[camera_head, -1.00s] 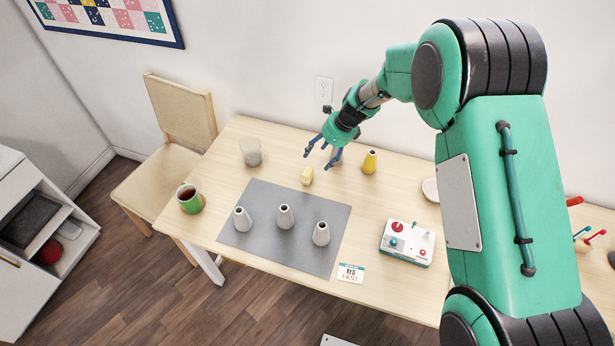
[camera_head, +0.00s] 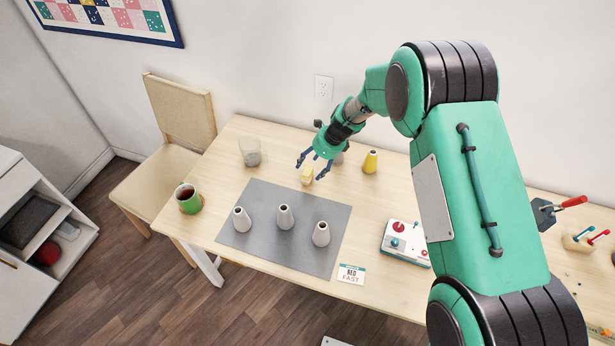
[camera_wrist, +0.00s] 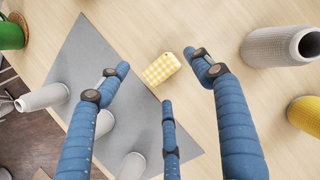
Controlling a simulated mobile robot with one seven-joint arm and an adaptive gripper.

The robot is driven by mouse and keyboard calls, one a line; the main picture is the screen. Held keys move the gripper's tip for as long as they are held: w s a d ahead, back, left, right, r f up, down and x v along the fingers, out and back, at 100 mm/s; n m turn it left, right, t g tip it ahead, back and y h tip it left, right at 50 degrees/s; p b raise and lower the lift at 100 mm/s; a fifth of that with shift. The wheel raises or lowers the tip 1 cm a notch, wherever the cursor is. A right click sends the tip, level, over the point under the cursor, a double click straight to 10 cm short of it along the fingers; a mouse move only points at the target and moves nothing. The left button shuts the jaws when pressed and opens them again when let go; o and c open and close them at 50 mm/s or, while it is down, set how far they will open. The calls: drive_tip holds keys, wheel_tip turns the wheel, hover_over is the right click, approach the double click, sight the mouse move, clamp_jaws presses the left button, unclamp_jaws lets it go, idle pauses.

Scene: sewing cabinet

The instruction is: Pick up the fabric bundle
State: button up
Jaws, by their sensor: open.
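The fabric bundle (camera_head: 307,176) is a small yellow-and-white checked block on the wooden table, just behind the grey mat (camera_head: 262,255). In the wrist view the bundle (camera_wrist: 161,69) lies ahead of the fingertips, between the two outer ones and apart from them. My gripper (camera_head: 310,170) is open and empty, with its three blue fingers spread over the bundle. In the head view a finger comes close to the bundle; the exact gap in height cannot be told.
Several grey cones stand about, one on the mat's middle (camera_head: 285,217). A green mug (camera_head: 188,199) is at the table's left edge; a control box (camera_head: 405,243) is front right.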

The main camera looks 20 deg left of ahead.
sight(308, 171)
drive_tip(key=shift+f, duration=0.1)
drive_tip(key=shift+b+x, duration=0.85)
drive_tip(key=shift+x, duration=1.7)
drive_tip(key=shift+s+d, duration=0.15)
drive_tip(key=c, duration=1)
